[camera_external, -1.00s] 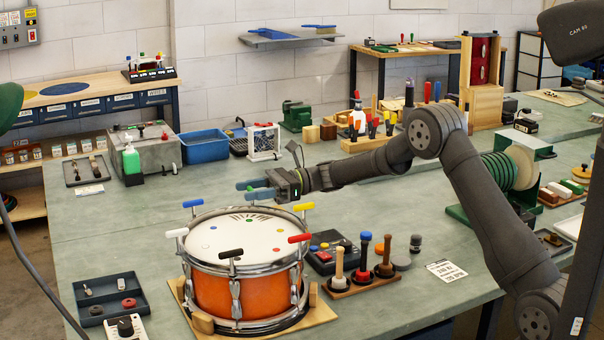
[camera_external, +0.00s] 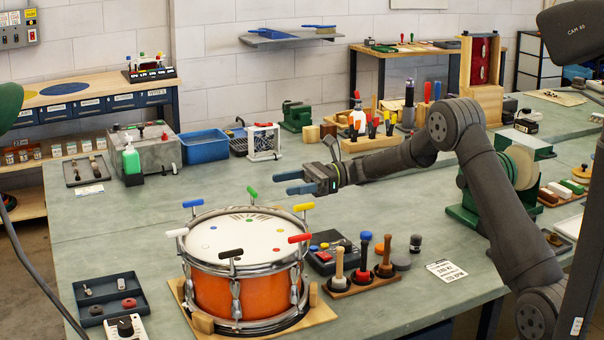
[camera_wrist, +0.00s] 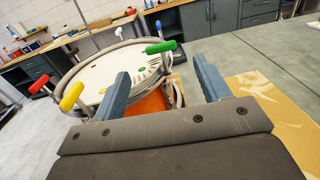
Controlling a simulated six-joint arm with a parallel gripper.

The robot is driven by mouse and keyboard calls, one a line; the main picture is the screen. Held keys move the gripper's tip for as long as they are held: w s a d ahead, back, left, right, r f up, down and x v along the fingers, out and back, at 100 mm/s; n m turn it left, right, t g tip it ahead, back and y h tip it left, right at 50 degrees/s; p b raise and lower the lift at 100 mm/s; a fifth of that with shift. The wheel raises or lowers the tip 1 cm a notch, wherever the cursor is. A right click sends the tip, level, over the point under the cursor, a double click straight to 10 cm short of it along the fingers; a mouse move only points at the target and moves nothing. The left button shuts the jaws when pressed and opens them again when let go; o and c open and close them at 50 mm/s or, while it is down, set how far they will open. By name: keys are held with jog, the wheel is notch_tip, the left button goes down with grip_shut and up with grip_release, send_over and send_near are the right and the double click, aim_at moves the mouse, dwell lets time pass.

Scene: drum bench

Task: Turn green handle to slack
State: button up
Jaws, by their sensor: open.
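An orange drum (camera_external: 240,293) with a white head stands on a wooden base, ringed by coloured T-handles. The green handle (camera_external: 252,193) is on the drum's far side in the external view. In the wrist view the green handle (camera_wrist: 161,47) shows ahead, between and beyond the fingers, nearer the left one. My gripper (camera_external: 286,182) is open and empty, to the right of the green handle, higher and apart from it. Its two blue-grey fingers (camera_wrist: 160,80) reach forward in the wrist view. The lower stem of the green handle is partly hidden there.
Blue (camera_external: 193,203), yellow (camera_external: 304,207), red (camera_external: 299,238), white and black handles surround the drum rim. A control box (camera_external: 330,252) and a rack of mallets (camera_external: 362,275) stand to its right. The bench behind the drum is mostly clear.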

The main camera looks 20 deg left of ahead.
aim_at(254, 190)
jog(key=v, duration=0.7)
jog(key=shift+w+d, duration=0.1)
jog(key=shift+d, duration=0.05)
jog(key=x, duration=1.7)
